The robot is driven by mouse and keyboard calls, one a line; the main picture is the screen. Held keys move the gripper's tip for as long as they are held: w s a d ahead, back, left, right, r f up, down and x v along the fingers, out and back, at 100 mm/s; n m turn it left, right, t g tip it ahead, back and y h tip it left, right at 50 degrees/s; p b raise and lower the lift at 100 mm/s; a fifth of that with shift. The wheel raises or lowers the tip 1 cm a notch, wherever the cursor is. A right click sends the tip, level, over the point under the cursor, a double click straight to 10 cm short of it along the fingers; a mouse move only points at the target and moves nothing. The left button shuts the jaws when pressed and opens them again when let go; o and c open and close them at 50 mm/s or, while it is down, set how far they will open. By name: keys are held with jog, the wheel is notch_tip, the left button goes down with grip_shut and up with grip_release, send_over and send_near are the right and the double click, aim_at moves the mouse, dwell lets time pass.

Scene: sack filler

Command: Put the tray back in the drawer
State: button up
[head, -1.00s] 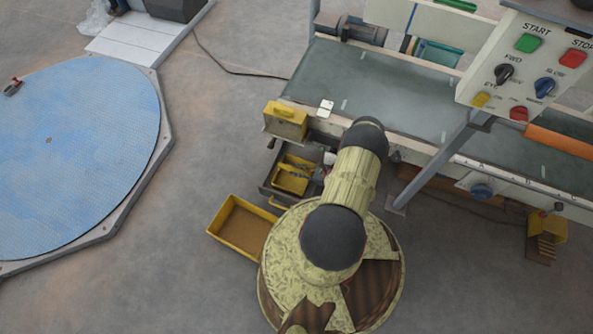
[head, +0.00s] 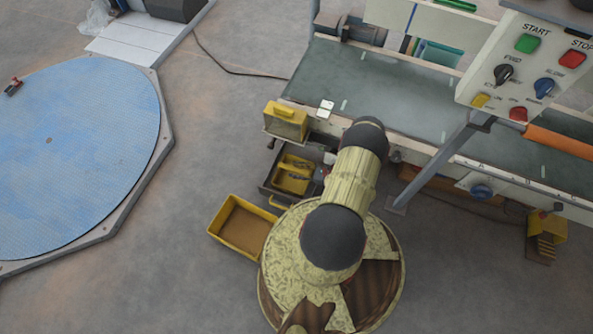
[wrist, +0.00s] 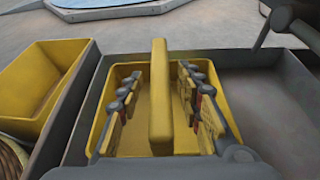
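The yellow tray (head: 290,186) sits inside the pulled-out grey drawer (head: 268,189) below the conveyor. In the wrist view the tray (wrist: 139,98) has an upright yellow handle (wrist: 160,112) across its middle. Grey drawer walls (wrist: 88,98) show on both sides of it. My gripper (wrist: 158,72) is over the tray, with one dark-jointed, yellow-padded finger on each side of the handle. Gaps show between both fingers and the handle, so it is open and empty. I cannot tell whether the tray rests fully on the drawer floor. My arm hides part of the drawer in the head view.
An open yellow bin (head: 240,228) with a brown bottom stands on the floor left of the drawer. A yellow box (head: 285,121) is at the conveyor's (head: 380,95) edge above it. The drawer's right part (wrist: 255,100) is empty. A blue turntable (head: 75,150) lies left.

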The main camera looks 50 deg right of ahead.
jog(key=p+v, duration=0.3)
jog(key=v, duration=0.9)
jog(key=shift+a+f, duration=0.1)
